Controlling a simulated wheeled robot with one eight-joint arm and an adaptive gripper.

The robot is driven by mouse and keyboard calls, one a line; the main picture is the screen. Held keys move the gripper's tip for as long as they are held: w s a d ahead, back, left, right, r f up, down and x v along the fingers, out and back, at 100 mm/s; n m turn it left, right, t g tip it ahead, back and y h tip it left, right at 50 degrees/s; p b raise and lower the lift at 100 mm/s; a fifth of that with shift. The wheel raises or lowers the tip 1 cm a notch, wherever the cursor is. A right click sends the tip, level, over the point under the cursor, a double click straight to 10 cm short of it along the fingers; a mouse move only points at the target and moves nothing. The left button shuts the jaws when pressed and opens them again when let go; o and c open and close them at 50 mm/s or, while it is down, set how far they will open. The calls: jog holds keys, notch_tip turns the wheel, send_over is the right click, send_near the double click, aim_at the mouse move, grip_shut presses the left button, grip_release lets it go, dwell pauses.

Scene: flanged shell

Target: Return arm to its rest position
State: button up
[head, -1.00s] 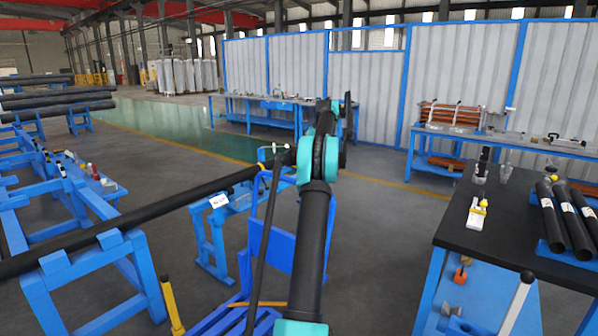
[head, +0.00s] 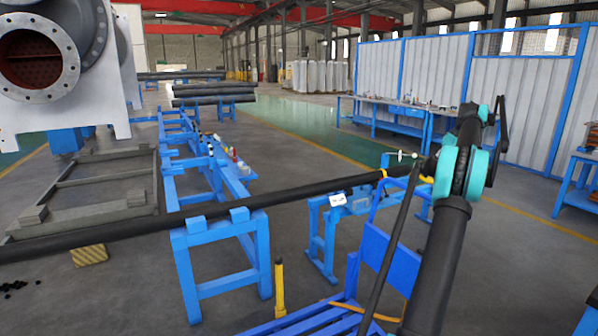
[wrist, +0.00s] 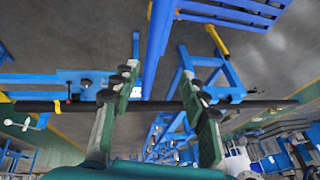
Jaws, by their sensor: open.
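My arm rises at the right of the head view, with a black link and a teal joint (head: 452,178). Its end is partly hidden behind that joint, and I cannot make out the gripper there. In the wrist view my gripper (wrist: 160,78) has its two green fingers wide apart, with nothing held between them. A long black pole (wrist: 255,105) crosses that view beyond the fingers. In the head view the black pole (head: 290,194) lies across blue stands.
A large flanged shell (head: 38,55) stands at the far left. A blue trestle (head: 215,232) and a blue cart (head: 300,322) are close in front. Workbenches (head: 400,107) stand along the back wall. Open floor (head: 480,290) shows right of my arm.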

jog(key=s+a+f+m+h, duration=0.1)
jog(key=s+a+f, duration=0.15)
jog(key=a, duration=1.45)
jog(key=s+a+f+m+h, duration=0.1)
jog(key=s+a+f, duration=0.4)
jog(key=s+a, duration=0.7)
jog(key=s+a+f, duration=0.5)
jog(key=s, duration=0.4)
jog(key=s+a+f+m+h, duration=0.1)
jog(key=s+a+f, duration=0.4)
jog(key=s, duration=0.5)
jog(key=s+a+f+t, duration=0.1)
jog(key=s+a+f, duration=0.4)
jog(key=s+f, duration=0.2)
jog(key=shift+s+a+f+m+h, duration=0.2)
jog(key=shift+s+a+m+h, duration=0.15)
jog(key=shift+s, duration=0.9)
jog(key=shift+d, duration=0.1)
jog(key=shift+c, duration=0.2)
